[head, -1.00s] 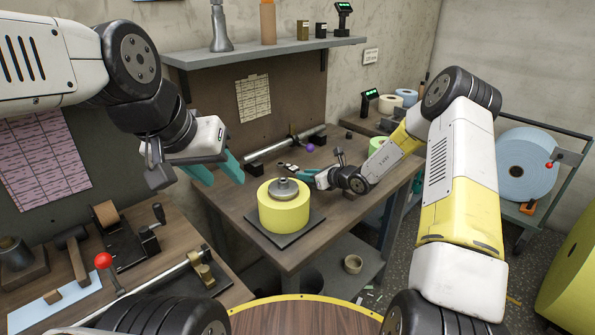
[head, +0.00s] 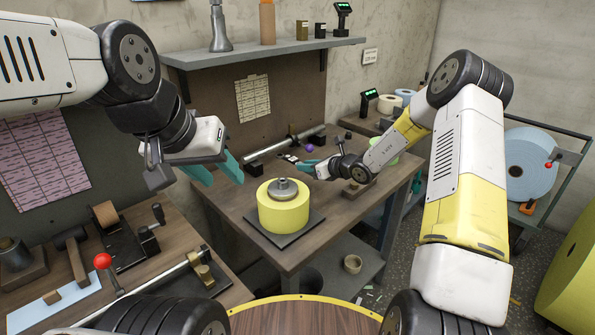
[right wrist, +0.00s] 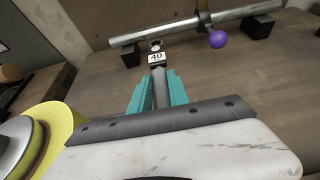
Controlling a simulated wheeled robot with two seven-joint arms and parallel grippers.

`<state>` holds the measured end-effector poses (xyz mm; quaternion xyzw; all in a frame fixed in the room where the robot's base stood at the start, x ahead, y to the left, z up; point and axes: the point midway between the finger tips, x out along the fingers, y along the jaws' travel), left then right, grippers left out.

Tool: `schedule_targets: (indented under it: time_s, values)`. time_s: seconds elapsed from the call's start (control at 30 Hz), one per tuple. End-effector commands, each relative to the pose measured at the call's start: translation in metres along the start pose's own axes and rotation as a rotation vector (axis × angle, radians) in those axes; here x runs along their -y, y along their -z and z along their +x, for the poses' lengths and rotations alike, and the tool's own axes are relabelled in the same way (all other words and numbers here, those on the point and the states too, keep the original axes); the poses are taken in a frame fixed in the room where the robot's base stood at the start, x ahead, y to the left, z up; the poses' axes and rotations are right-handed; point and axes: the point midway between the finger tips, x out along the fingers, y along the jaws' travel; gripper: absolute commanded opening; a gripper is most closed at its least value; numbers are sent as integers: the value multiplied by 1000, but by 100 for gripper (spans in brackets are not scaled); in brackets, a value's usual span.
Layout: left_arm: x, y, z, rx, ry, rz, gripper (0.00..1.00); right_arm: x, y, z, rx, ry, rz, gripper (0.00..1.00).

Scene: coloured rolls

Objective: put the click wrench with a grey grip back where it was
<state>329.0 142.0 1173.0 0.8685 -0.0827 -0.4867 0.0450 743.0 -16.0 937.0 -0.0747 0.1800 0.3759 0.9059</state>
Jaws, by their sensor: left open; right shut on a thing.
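The click wrench (right wrist: 160,88) is between the teal fingers of my right gripper (right wrist: 158,92), which are shut on its grey grip. Its far end carries a white plate reading 40 and points away toward the back of the bench. In the head view, my right gripper (head: 306,169) is over the bench, behind and right of the yellow roll; whether the wrench touches the bench is unclear. My left gripper (head: 218,171) is open and empty, in the air left of the yellow roll.
A yellow roll (head: 283,211) with a grey metal core piece sits on a dark plate (head: 259,232) at the bench front. A metal bar (right wrist: 195,27) rests on black blocks at the back. A purple ball (right wrist: 218,39) is beside it. A brown block (head: 357,187) lies right of my gripper.

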Motion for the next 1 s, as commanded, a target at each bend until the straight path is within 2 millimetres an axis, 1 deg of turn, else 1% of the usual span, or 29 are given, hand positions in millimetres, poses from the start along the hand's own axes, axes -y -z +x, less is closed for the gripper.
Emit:
schedule_targets:
  time_s: [0.07,0.17,0.2,0.3,0.4,0.57,1.0]
  values:
    - [0,0,0,0,0,0,43,3,1,-13,0,5,-1,0]
    - [0,0,0,0,0,0,43,5,4,-40,0,7,-1,0]
    - [0,0,0,0,0,0,43,4,6,-51,-1,7,-1,0]
    - [0,0,0,0,0,0,43,2,10,-73,-1,6,1,0]
    - [0,0,0,0,0,0,43,0,12,-84,0,5,3,0]
    - [0,0,0,0,0,0,43,-1,22,-83,0,3,3,0]
    - [0,0,0,0,0,0,43,0,66,-64,0,4,4,0]
